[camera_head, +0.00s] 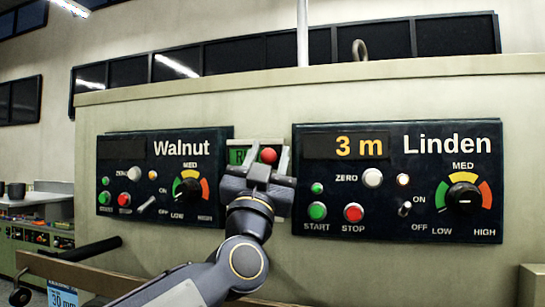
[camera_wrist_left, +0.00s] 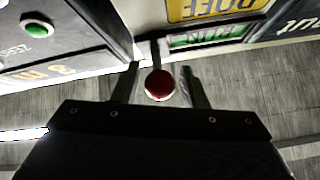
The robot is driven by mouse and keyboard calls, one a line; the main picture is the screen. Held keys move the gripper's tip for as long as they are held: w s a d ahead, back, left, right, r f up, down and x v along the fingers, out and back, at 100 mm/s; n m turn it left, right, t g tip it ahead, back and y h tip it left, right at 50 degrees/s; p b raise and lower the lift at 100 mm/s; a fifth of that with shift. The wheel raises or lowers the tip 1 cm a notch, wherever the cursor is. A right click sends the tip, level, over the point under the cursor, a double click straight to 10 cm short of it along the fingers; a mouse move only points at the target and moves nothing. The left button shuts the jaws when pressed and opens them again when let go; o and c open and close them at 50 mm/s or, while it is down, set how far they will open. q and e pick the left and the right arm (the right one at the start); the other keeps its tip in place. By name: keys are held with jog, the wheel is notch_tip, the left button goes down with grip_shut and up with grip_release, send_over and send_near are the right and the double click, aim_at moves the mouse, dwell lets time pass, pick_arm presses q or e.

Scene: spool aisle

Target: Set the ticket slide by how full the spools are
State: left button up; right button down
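The ticket slide's red ball knob (camera_head: 268,155) sits between the Walnut panel (camera_head: 140,160) and the Linden panel (camera_head: 330,185). A green label (camera_head: 238,155) starting with R shows left of the knob, partly hidden by my left gripper (camera_head: 264,165). The left wrist view shows the red knob (camera_wrist_left: 158,84) between the two open fingers, with a gap on each side. There a green RUN label (camera_wrist_left: 205,38) and a yellow DOFF label (camera_wrist_left: 215,9) appear upside down. The Linden display (camera_head: 358,147) reads 3 m; the Walnut display is dark. No spools show. My right gripper is not in view.
Both panels carry buttons, a switch and a dial close beside the slide. The beige machine front (camera_head: 260,100) stands behind them. A bench (camera_head: 40,200) with dark cups is at the far left. A blue-and-white 30 mm label (camera_head: 62,296) shows low left.

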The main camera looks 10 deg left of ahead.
aim_at(275, 166)
pick_arm(q)
jog(key=shift+y, duration=0.3)
jog(key=c, duration=0.7)
notch_tip(275, 166, down, 5)
jog(key=b, duration=0.4)
jog(key=shift+r, duration=0.15)
jog(key=o, duration=0.5)
jog(key=shift+w+d, duration=0.1)
jog(key=o, duration=0.5)
jog(key=shift+s, duration=0.2)
jog(key=shift+o, duration=0.2)
